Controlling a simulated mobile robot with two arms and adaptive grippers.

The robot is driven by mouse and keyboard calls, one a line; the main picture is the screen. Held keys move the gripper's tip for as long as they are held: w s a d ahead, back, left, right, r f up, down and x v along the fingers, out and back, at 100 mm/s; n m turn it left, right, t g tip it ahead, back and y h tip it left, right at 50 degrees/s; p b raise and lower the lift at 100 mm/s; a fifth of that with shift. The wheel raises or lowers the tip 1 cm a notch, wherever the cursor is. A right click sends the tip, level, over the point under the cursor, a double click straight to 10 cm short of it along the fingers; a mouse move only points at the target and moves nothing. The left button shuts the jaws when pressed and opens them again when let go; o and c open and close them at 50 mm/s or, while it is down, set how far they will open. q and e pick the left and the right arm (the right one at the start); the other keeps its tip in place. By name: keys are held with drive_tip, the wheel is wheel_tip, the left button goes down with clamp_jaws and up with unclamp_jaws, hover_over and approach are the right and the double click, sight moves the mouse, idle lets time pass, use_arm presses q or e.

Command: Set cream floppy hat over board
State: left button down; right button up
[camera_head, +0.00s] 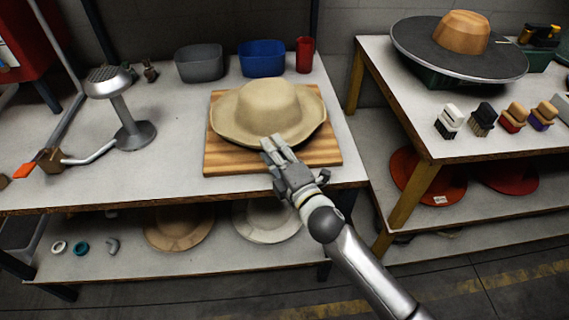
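The cream floppy hat (252,108) sits brim down on the wooden board (228,160) on the left table. Its brim covers most of the board, whose front and right edges show. My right gripper (273,148) is at the hat's front brim, over the board. Its fingers point up and away from me, and I cannot tell whether they touch or grip the brim. My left gripper is not in view.
A grey bin (200,64), a blue bin (262,60) and a red cup (304,54) stand behind the hat. A metal stand (134,133) is left. The right table holds a wide dark-brimmed hat form (450,62) and several brushes (482,118). Hats lie on the lower shelves.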

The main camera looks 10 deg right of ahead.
drive_tip(key=v, duration=1.1)
drive_tip(key=shift+s, duration=0.35)
drive_tip(key=shift+d, duration=0.1)
